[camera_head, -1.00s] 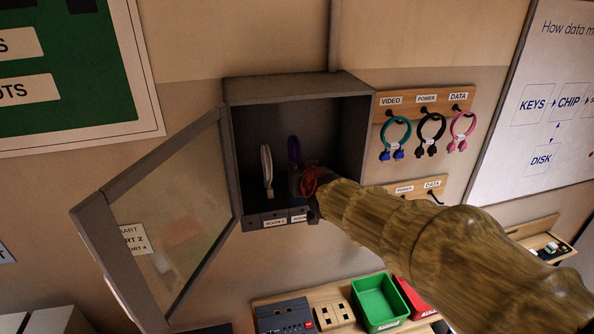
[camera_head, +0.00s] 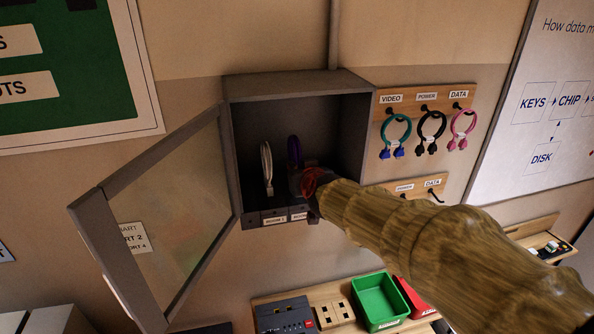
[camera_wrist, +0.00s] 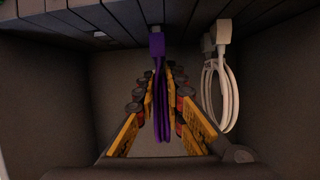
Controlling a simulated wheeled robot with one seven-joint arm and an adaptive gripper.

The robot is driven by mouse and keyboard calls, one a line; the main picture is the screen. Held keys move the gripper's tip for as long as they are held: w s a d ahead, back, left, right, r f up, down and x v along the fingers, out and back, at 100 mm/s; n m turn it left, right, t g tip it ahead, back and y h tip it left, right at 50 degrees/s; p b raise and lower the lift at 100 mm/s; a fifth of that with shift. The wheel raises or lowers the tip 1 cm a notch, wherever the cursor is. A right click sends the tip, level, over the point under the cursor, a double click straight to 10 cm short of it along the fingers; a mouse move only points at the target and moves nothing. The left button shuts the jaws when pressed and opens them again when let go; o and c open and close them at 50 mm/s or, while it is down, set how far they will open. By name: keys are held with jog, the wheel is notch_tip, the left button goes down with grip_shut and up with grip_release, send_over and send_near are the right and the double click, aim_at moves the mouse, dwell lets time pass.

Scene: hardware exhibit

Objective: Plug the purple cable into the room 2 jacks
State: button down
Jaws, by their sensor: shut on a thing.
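The purple cable (camera_wrist: 160,95) is a looped cord with a purple plug at one end. My gripper (camera_wrist: 162,85) is shut on it inside the open wall cabinet (camera_head: 300,86). In the wrist view, its plug meets the edge of the dark jack strip (camera_wrist: 115,15); I cannot tell how far in it sits. In the head view the purple loop (camera_head: 294,152) rises behind my gripper (camera_head: 305,180), which partly hides the right-hand "ROOM" label (camera_head: 299,216) and its jacks. The "ROOM 1" label (camera_head: 275,220) is left of it.
A white cable (camera_head: 267,165) stands at the room 1 jacks, close beside my gripper; it also shows in the wrist view (camera_wrist: 222,80). The glass door (camera_head: 165,215) hangs open to the left. Cables hang on a wooden rack (camera_head: 440,98) at right. A green bin (camera_head: 378,300) is below.

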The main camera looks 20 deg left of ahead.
jog(key=shift+f, duration=0.3)
dwell(0.5)
jog(key=c, duration=1.8)
grip_release()
jog(key=shift+o, duration=1.3)
jog(key=o, duration=0.4)
jog(key=p+v, duration=0.2)
jog(key=v, duration=0.5)
jog(key=shift+s+d, duration=0.15)
jog(key=shift+s, duration=0.15)
